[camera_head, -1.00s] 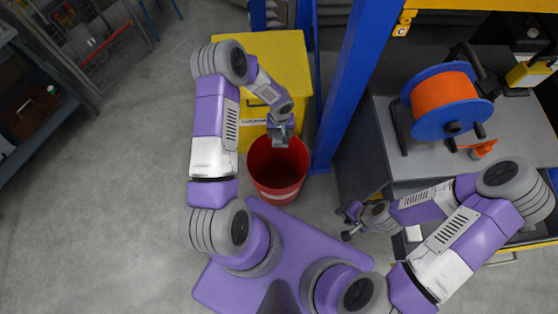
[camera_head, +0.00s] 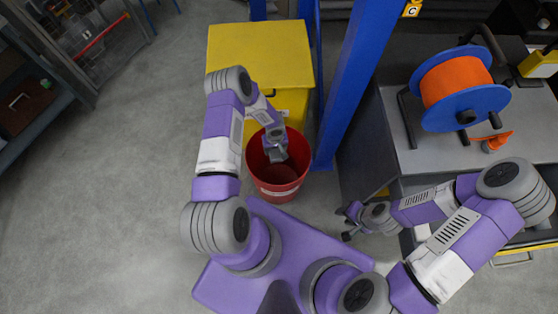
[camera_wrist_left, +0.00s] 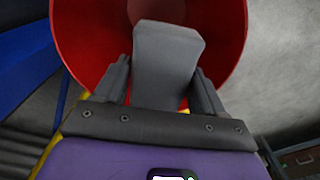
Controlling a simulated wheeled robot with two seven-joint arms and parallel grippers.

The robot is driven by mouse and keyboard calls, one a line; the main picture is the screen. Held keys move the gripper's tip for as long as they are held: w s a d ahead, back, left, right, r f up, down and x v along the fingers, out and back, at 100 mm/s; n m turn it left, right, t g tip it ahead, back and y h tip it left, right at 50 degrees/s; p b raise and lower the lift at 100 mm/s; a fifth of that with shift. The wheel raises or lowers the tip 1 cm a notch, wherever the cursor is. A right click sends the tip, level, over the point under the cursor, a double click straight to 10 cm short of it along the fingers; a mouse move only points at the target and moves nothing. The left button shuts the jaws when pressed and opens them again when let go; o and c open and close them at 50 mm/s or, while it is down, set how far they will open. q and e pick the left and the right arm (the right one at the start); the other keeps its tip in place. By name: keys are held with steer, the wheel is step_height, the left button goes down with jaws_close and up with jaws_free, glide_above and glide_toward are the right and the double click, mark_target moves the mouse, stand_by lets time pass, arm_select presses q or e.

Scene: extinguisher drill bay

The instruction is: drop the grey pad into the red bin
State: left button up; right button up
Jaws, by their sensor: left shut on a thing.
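The grey pad (camera_wrist_left: 168,58) is between the fingers of my left gripper (camera_wrist_left: 160,88), which is shut on it. In the head view, my left gripper (camera_head: 275,141) holds the pad (camera_head: 278,154) over the opening of the red bin (camera_head: 300,172). The wrist view shows the red bin wall (camera_wrist_left: 228,40) around the pad's far end. How deep the pad sits relative to the rim is hard to tell. My right gripper (camera_head: 348,222) is open and empty, right of the bin and near the grey workbench.
A yellow cabinet (camera_head: 255,55) stands just behind the bin. A blue post (camera_head: 355,85) rises right of the bin. Open floor (camera_head: 110,200) lies at left.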

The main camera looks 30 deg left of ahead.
arm_select(q)
steer(key=shift+f, duration=0.7)
steer(key=o, duration=1.1)
step_height(320, 180, up, 8)
steer(key=shift+f+p, duration=0.2)
steer(key=shift+p, duration=0.5)
